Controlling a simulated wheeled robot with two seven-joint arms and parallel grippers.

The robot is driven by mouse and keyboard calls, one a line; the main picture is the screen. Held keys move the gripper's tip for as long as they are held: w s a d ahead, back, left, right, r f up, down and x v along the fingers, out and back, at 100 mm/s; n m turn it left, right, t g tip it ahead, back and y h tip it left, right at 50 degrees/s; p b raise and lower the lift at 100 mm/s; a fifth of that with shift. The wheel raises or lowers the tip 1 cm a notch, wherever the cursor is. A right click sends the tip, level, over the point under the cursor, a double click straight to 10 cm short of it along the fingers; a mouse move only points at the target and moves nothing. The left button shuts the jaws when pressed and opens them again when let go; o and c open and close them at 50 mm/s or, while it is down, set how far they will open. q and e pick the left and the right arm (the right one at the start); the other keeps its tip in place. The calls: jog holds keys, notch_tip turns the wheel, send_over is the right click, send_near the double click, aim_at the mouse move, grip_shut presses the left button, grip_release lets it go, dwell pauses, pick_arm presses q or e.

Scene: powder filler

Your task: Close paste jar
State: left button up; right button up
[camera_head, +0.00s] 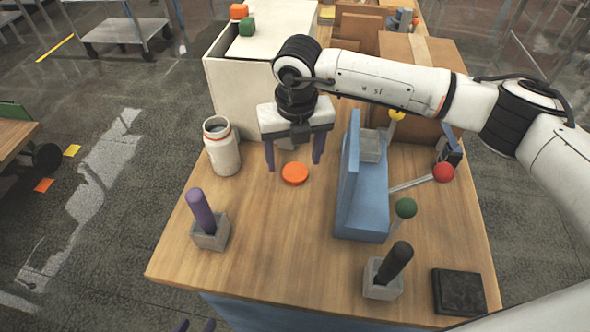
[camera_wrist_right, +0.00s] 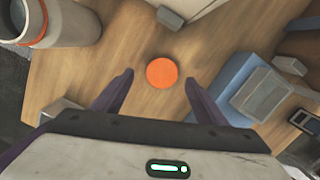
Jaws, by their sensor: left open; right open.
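The paste jar (camera_head: 224,149) is white with an orange ring below its open mouth. It stands upright at the table's left back edge; part of it also shows at the top left of the right wrist view (camera_wrist_right: 70,25). The orange round lid (camera_head: 295,174) lies flat on the table to the right of the jar, and shows in the right wrist view (camera_wrist_right: 162,73). My right gripper (camera_head: 293,164) is open and empty, pointing down above the lid with its purple fingers apart. My left gripper (camera_head: 195,326) shows only its fingertips at the bottom edge, apart and empty.
A blue device (camera_head: 363,200) with red and green knobs stands right of the lid. Grey holders with a purple handle (camera_head: 201,210) and a black handle (camera_head: 396,262) stand nearer. A white box (camera_head: 235,88) stands behind. The table's front middle is clear.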

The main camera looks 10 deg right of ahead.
aim_at(295, 172)
jog(key=shift+w+d+f, duration=0.1)
jog(key=shift+d+f, duration=0.1)
jog(key=shift+f, duration=1.6)
jog(key=c, duration=1.2)
jog(key=shift+r, duration=0.15)
notch_tip(295, 172, up, 10)
jog(key=shift+b, duration=0.45)
